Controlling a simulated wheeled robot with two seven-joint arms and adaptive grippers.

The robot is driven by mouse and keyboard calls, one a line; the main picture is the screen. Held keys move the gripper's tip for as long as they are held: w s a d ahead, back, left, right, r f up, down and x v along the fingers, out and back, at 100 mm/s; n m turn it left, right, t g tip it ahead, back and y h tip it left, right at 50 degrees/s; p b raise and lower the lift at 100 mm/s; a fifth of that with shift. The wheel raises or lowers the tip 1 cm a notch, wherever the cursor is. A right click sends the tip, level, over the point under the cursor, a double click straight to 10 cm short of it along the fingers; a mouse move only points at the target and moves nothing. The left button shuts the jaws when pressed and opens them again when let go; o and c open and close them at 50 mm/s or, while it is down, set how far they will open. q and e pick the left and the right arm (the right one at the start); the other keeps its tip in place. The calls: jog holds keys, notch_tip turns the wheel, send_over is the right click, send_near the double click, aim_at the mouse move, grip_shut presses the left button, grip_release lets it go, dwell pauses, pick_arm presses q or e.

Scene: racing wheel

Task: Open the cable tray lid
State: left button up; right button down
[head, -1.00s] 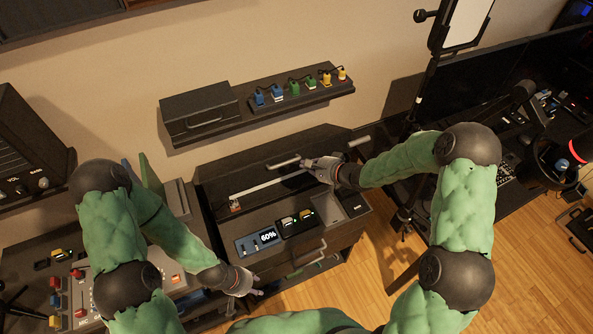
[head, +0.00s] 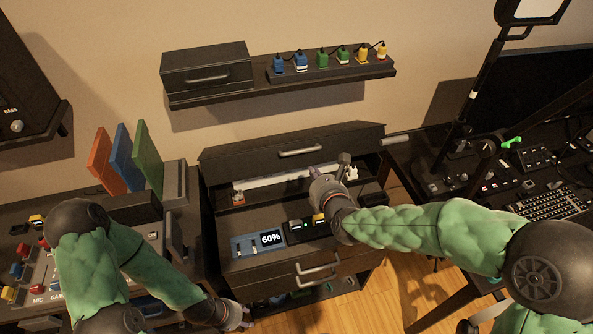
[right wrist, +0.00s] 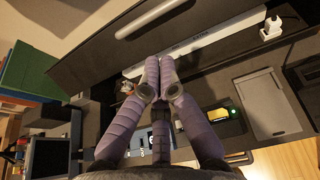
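The black cable tray lid (head: 280,146), with a bar handle (head: 300,151), stands tilted up at the back of the desk unit. Below it a gap shows a long white strip (head: 262,183). In the right wrist view the lid (right wrist: 100,45), its handle (right wrist: 150,18) and the white strip (right wrist: 205,40) lie beyond my fingers. My right gripper (head: 314,171) is in front of the lid, below the handle's right end. In the right wrist view its fingertips (right wrist: 158,62) are together with nothing visible between them. My left gripper (head: 243,318) is low, by the unit's front; its fingers are unclear.
A panel reading 60% (head: 258,243) and a drawer handle (head: 318,272) are on the unit's front part. Above, a wall shelf (head: 190,99) holds a closed box (head: 207,70) and several colored plugs. Upright colored folders (head: 123,160) stand left. A monitor stand (head: 466,110) stands right.

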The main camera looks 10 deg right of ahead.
aim_at(303, 151)
jog(key=shift+m, duration=0.4)
jog(key=x, duration=0.3)
jog(key=b+x, duration=0.1)
jog(key=x, duration=0.2)
jog(key=b+x, duration=0.1)
jog(key=x, duration=0.2)
jog(key=shift+w+f, duration=0.25)
jog(key=shift+f, duration=0.2)
jog(key=shift+r, duration=0.1)
jog(key=shift+w+r+p, duration=0.15)
jog(key=shift+r+p, duration=0.2)
jog(key=shift+p, duration=0.35)
